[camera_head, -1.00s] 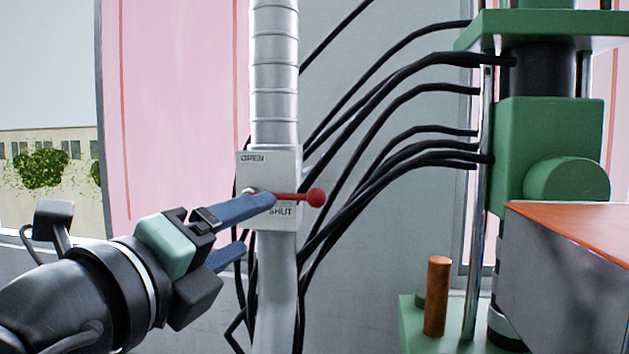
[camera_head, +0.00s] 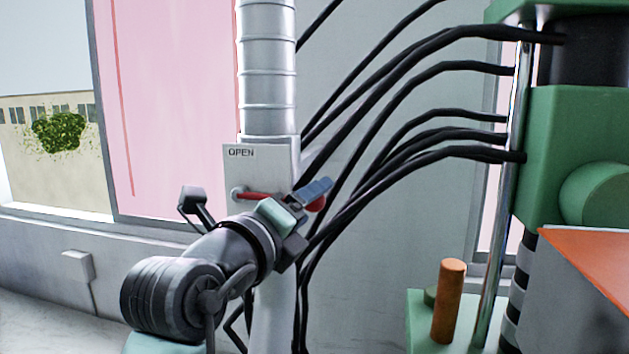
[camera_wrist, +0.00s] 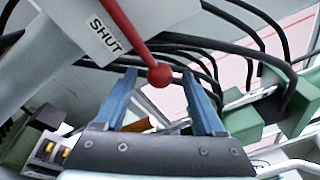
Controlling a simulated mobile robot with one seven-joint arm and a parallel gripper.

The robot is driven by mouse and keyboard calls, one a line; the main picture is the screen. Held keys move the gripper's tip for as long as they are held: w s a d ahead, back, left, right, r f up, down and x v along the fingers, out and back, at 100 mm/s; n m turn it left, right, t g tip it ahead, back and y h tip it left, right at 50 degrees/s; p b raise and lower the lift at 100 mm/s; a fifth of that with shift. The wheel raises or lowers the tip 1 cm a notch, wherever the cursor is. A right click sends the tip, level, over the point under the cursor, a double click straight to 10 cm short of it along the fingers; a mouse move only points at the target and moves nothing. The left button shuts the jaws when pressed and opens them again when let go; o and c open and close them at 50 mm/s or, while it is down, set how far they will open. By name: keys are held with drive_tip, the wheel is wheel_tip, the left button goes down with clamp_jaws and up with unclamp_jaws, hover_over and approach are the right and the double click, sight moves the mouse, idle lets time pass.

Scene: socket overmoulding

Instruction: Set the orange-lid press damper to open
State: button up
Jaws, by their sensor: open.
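The damper's silver duct (camera_head: 268,100) carries a pale plate (camera_head: 265,165) marked OPEN at its top. Its red lever (camera_head: 258,196) points right, nearly level, from a pivot at the plate's left. In the wrist view the lever's red ball (camera_wrist: 160,75) shows between the blue fingertips, beside the SHUT label (camera_wrist: 105,37). My gripper (camera_head: 317,190) is open at the lever's ball end, a finger on each side of the ball in the wrist view. I cannot tell whether a finger touches it. My gripper hides the SHUT label in the head view.
Several black cables (camera_head: 400,105) run from behind the duct to the green press (camera_head: 550,140) at right. Its orange lid (camera_head: 590,255) is at the right edge. An orange cylinder (camera_head: 449,300) stands on the green base. A window (camera_head: 50,110) is at left.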

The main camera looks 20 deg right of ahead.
drive_tip(key=shift+p+x, duration=0.35)
drive_tip(key=shift+x, duration=0.8)
clamp_jaws()
idle(0.6)
